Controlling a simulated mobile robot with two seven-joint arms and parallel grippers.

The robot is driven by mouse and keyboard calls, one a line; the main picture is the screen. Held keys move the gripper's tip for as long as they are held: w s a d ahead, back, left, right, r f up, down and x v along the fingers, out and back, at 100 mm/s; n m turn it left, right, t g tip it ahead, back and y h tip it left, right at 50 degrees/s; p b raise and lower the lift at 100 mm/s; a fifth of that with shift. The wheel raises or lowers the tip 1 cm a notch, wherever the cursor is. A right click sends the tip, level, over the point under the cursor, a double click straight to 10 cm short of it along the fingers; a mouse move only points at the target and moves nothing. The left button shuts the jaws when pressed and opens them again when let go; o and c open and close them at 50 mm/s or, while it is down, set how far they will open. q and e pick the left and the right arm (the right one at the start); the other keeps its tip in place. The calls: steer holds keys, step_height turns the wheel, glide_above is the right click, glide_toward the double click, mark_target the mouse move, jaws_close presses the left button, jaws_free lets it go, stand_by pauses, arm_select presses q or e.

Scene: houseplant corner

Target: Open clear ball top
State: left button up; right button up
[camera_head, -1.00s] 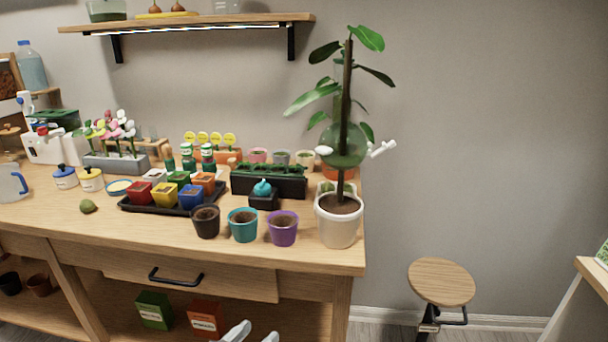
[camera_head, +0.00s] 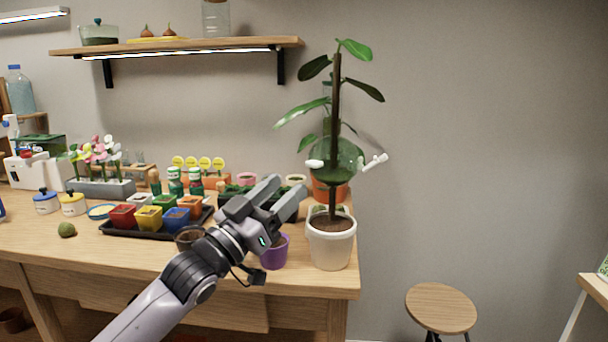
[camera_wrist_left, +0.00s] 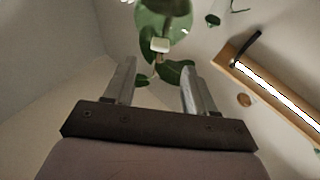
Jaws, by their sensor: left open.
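The clear ball (camera_head: 345,152) is a see-through, green-tinted sphere around the brown stem of the tall potted plant (camera_head: 337,110). White pieces stick out on its left (camera_head: 315,163) and right (camera_head: 375,162). I cannot tell whether its halves are shut. My left gripper (camera_head: 281,190) is open and empty, below and left of the ball and apart from it. In the left wrist view, the ball (camera_wrist_left: 150,22) shows at the top, beyond the open fingers (camera_wrist_left: 158,78), with a white piece (camera_wrist_left: 160,45) on it. My right gripper is not in view.
The plant stands in a white pot (camera_head: 330,248) at the table's right end. A purple pot (camera_head: 275,255) stands beside it, partly behind my arm. A black tray (camera_head: 150,229) of coloured pots is to the left. A wall shelf (camera_head: 180,47) hangs above; a stool (camera_head: 440,305) is right.

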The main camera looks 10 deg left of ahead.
mark_target(310, 165)
arm_select(q)
steer(key=shift+x, duration=3.25)
steer(key=shift+p, duration=0.35)
jaws_close()
